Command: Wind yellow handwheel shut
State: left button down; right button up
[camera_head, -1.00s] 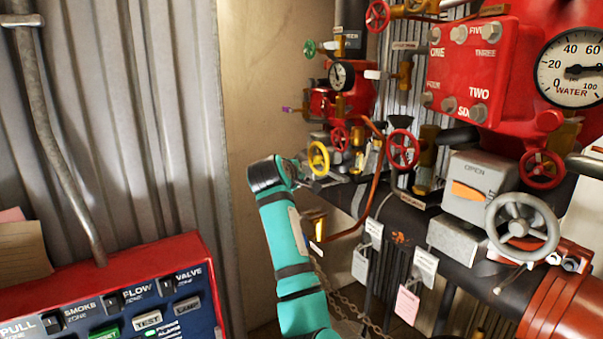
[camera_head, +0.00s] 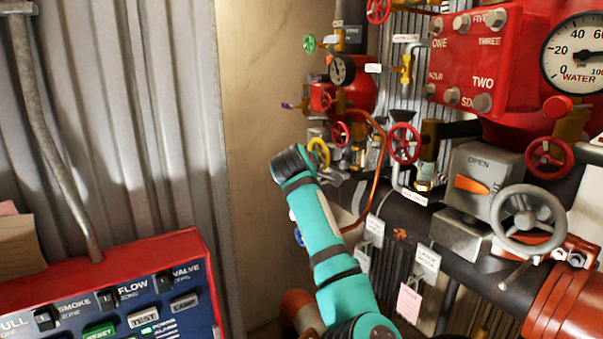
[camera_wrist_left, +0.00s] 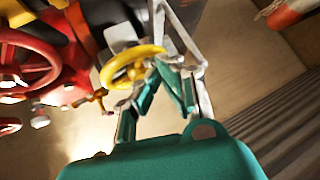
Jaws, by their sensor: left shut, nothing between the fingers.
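The yellow handwheel (camera_head: 325,150) is on the pipework at the back, just past my left wrist in the head view. It also shows as a tilted yellow ring (camera_wrist_left: 130,52) in the left wrist view. My left gripper (camera_head: 331,178) is mostly hidden behind its teal wrist in the head view. In the left wrist view its fingers (camera_wrist_left: 160,72) are shut and empty, close to the wheel's right side. I cannot tell whether they touch the rim. My right gripper is not in view.
Red handwheels (camera_head: 404,143) stand close by on the right, one also large in the left wrist view (camera_wrist_left: 25,65). A grey handwheel (camera_head: 528,216) and a red gauge body are farther right. A red alarm panel (camera_head: 120,265) fills the lower left. Corrugated wall is behind.

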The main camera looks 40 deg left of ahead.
pick_arm(q)
jog(key=r, duration=0.2)
jog(key=a+r+p, duration=0.1)
jog(key=r+p, duration=0.1)
jog(key=r, duration=0.1)
jog(key=shift+a+r, duration=0.3)
jog(key=shift+w+a+f, duration=0.25)
jog(key=shift+a+f, duration=0.05)
jog(key=shift+a, duration=0.25)
jog(key=shift+w+a+f, duration=0.2)
jog(key=shift+a+f, duration=0.05)
jog(key=shift+a, duration=0.25)
jog(key=d+f, duration=0.1)
jog(key=f, duration=0.2)
jog(key=d+f, duration=0.1)
jog(key=f, duration=0.1)
jog(key=shift+s+d+f+b, duration=0.1)
jog(key=shift+d+f+b, duration=0.05)
jog(key=shift+d+b, duration=0.2)
jog(key=shift+d, duration=0.15)
jog(key=shift+r, duration=0.25)
